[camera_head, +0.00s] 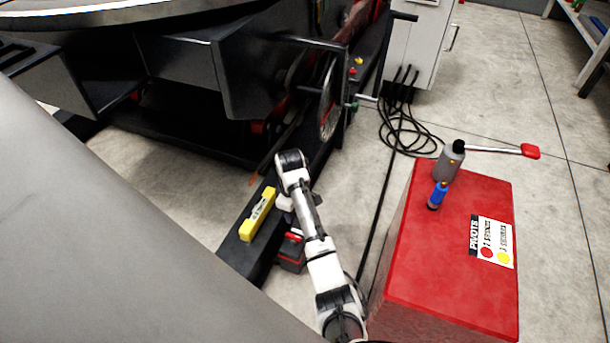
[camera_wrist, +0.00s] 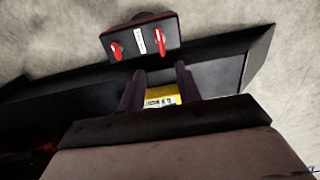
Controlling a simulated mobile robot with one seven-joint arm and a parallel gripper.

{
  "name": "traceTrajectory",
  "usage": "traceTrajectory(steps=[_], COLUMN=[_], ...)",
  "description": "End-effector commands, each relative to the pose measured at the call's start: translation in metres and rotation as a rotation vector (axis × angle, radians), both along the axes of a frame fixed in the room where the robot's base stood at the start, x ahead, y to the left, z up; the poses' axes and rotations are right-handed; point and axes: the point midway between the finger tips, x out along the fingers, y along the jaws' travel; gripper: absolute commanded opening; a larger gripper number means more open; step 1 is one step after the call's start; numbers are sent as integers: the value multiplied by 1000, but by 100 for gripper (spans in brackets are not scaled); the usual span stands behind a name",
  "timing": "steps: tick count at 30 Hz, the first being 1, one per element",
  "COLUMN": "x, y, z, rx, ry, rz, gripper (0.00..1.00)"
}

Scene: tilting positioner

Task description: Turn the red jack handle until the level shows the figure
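The yellow level (camera_head: 258,214) lies on a black beam; its figure is too small to read in the head view. In the wrist view, part of the level (camera_wrist: 162,97) with a small pale display shows between my fingers, also unreadable. My gripper (camera_wrist: 159,70) has its fingers apart with nothing visibly held; in the head view it is beside the level, partly hidden by my arm. A dark block with two red handles (camera_wrist: 159,39) is beyond the fingertips. A grey cylinder (camera_head: 449,162) with a lever ending in a red grip (camera_head: 530,151) stands on the red cabinet. I cannot tell which is the jack handle.
The red cabinet (camera_head: 440,250) stands right of my arm, with a blue item (camera_head: 437,195) and a label (camera_head: 491,241) on top. The dark positioner (camera_head: 225,75) fills the upper left. Black cables (camera_head: 402,130) lie on the floor. Open floor is at the right.

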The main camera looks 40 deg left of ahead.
Motion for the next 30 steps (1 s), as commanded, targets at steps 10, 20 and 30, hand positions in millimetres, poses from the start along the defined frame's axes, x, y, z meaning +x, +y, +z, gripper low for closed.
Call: traceTrajectory(steps=[10, 20, 30], x=[0, 0, 0], y=[0, 0, 0], z=[-66, -122, -133], rx=[-1, 2, 3], ry=[0, -3, -4], rz=[-2, -3, -2], gripper=[34, 34, 34])
